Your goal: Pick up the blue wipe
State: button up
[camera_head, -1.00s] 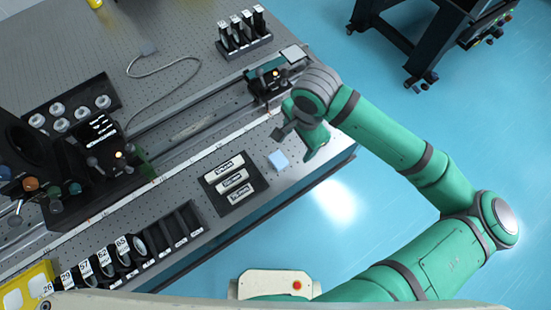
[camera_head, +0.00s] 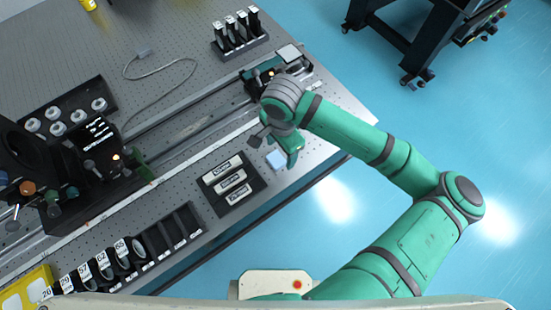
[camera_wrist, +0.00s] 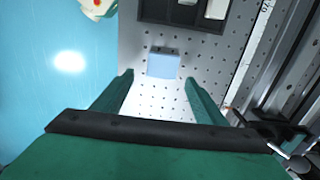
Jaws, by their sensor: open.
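The blue wipe (camera_head: 276,160) is a small pale blue square lying flat on the perforated table top near its front edge. In the wrist view the wipe (camera_wrist: 163,65) lies ahead of the fingertips, roughly centred between them and beyond their ends. My gripper (camera_wrist: 158,85) is open with nothing between its two green fingers. In the head view my gripper (camera_head: 280,152) is over the table beside the wipe, and partly hides the surface around it.
A black tray with white labelled blocks (camera_head: 231,182) lies just left of the wipe. Behind my gripper runs a rail with a black mount (camera_head: 262,80). A slotted black rack (camera_head: 173,235) is further left. The table's front edge is close, with blue floor beyond.

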aim_at(279, 157)
jog(key=shift+a+f, duration=0.15)
jog(key=shift+f, duration=1.65)
jog(key=c, duration=1.2)
jog(key=shift+w+r, duration=0.1)
jog(key=shift+r, duration=0.05)
